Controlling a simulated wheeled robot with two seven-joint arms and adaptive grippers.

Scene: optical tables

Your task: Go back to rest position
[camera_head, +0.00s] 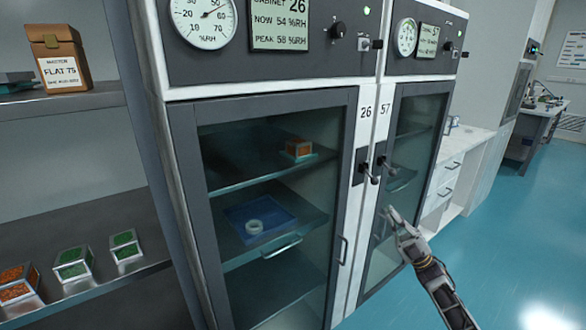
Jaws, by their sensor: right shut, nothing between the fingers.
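My right gripper (392,215) is at the lower right of the head view, in front of the glass door of cabinet 57 (413,135). It is shut and holds nothing. Its arm comes up from the bottom right. Whether the fingertips touch the door cannot be told. My left gripper is not in view. The door of cabinet 26 (352,180) looks shut.
Inside cabinet 26, an orange-filled box (299,147) sits on the upper shelf and a blue tray (235,222) with a white ring (254,226) below. Open shelves (100,222) at left hold several small boxes. Blue floor (500,235) at right is clear.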

